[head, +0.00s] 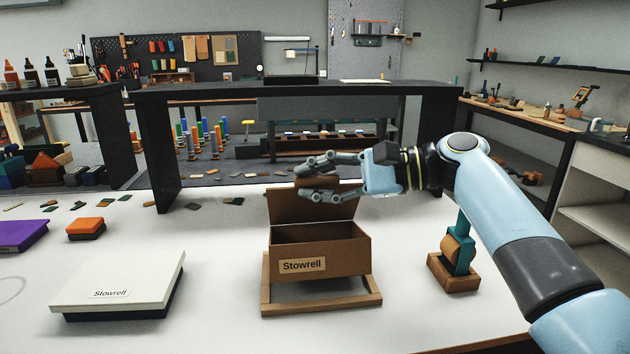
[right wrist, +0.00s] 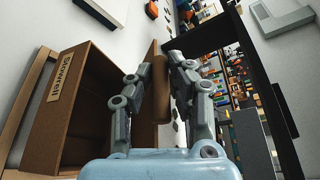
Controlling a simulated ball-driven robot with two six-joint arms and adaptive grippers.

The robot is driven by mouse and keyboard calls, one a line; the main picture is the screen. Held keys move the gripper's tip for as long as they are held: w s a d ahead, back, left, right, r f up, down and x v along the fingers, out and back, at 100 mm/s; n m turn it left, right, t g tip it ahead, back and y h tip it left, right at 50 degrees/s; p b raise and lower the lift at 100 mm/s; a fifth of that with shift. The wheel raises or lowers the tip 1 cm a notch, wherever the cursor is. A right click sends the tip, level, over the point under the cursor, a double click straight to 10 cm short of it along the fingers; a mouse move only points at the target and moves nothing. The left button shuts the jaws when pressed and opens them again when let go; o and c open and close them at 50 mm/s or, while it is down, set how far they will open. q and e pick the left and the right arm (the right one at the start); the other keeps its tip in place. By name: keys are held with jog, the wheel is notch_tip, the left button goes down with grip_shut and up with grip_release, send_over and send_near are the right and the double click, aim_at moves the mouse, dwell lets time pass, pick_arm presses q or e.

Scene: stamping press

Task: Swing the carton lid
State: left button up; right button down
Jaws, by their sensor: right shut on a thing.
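The brown cardboard carton (head: 347,258) with a Stowrell label sits within a low wooden frame (head: 320,307) on the white table. Its lid (head: 285,208) stands up from the back edge, open, leaning slightly back. My right gripper (head: 318,182) comes in from the right and is shut on the lid's upper edge. In the right wrist view the lid's edge (right wrist: 160,85) lies between the two fingers, and the open carton (right wrist: 82,110) is to the left. The fingers hide part of the lid's top in the head view. My left gripper is not in view.
A white Stowrell box (head: 120,280) lies at the left, with an orange and dark block (head: 86,227) and a purple one (head: 20,235) behind it. A teal and wood stamp (head: 458,255) stands right of the carton, under my right arm. A dark bench (head: 300,92) is behind.

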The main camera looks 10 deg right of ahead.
jog(key=s+f+n+b, duration=0.1)
jog(key=b, duration=0.1)
jog(key=s+f+n+t+y+b, duration=0.1)
jog(key=s+n, duration=0.1)
jog(key=s+f+n+b, duration=0.1)
jog(key=s+f+b, duration=0.1)
jog(key=shift+s+n+t+y+b, duration=0.2)
jog(key=shift+n+t+y+b, duration=0.1)
jog(key=shift+n+y, duration=0.1)
jog(key=shift+s+f, duration=0.4)
jog(key=shift+f, duration=0.1)
dwell(0.3)
jog(key=c, duration=1.2)
grip_release()
jog(key=shift+c, duration=0.2)
jog(key=shift+d, duration=0.1)
